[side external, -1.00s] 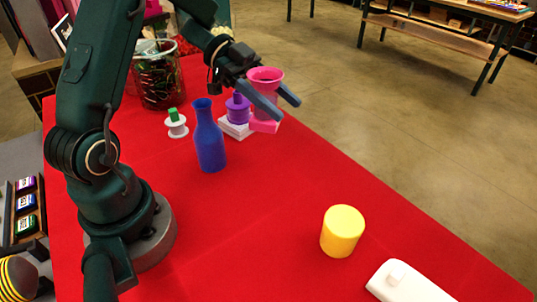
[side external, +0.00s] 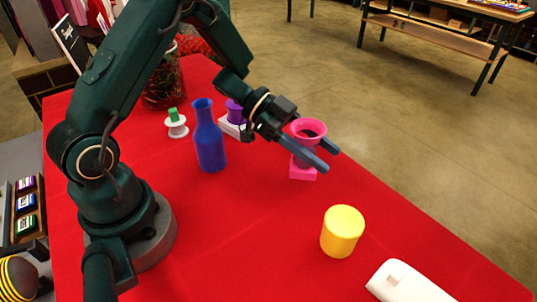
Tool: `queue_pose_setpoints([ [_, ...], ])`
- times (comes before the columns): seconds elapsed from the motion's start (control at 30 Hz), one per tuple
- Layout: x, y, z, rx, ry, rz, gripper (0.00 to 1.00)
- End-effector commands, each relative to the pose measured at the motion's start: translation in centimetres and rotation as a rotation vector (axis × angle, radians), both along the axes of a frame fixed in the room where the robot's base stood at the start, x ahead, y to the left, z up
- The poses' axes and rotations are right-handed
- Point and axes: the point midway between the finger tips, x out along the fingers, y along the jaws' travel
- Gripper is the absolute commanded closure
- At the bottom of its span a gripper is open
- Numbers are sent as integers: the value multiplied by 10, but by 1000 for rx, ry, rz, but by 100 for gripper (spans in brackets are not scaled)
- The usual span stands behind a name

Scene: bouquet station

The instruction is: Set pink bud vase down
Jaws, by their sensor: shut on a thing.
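The pink bud vase (side external: 303,172) has a flared rim and a square base, and it is upright right of the blue bottle. My gripper (side external: 322,158) is shut on the vase below its rim, with a finger crossing in front of it. The fingers hide part of the vase's body. I cannot tell whether its base touches the red cloth.
A blue bottle (side external: 210,145) stands left of the vase. A purple spool-like thing on a white block (side external: 231,128) and a white spool with a green top (side external: 177,125) stand behind. A yellow cylinder (side external: 342,232) and a white object (side external: 408,284) are in front. Red cloth (side external: 250,220) is clear between.

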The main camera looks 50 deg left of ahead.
Motion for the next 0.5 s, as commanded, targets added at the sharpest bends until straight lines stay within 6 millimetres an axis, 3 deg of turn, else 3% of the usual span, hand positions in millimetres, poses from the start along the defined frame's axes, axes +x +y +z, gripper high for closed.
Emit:
queue_pose_setpoints([
  [0.27,0,1,-33,-2,4,1,100],
  [0.5,0,1,-37,0,0,0,100],
])
